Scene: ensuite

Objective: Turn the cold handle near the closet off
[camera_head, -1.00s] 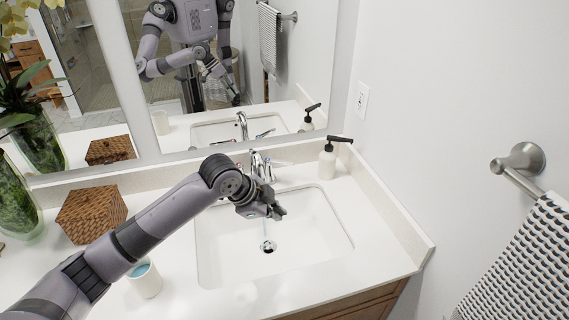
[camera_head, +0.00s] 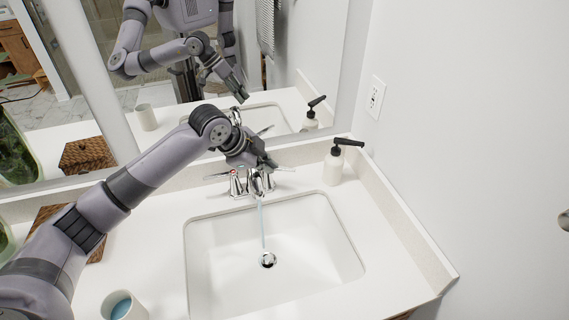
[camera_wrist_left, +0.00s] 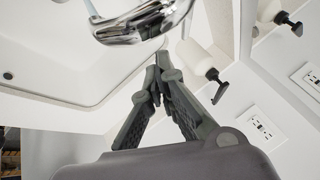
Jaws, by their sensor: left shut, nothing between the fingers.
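The chrome faucet (camera_head: 257,186) stands behind the sink, and a thin stream of water (camera_head: 263,225) runs from its spout to the drain. Its left handle (camera_head: 235,183), with a red mark, shows clearly. The right handle (camera_head: 272,178) is partly hidden behind my left gripper (camera_head: 268,163). This gripper is shut and empty, above and close to the right handle; I cannot tell whether they touch. In the left wrist view the shut fingers (camera_wrist_left: 159,75) point toward the chrome faucet part (camera_wrist_left: 143,20). My right gripper is not in view.
A white soap dispenser (camera_head: 335,165) with a black pump stands right of the faucet. A cup (camera_head: 122,306) of blue liquid is at the front left. A woven box (camera_head: 92,240) lies partly behind my arm. The mirror (camera_head: 290,60) rises behind the counter. The sink basin (camera_head: 220,250) is clear.

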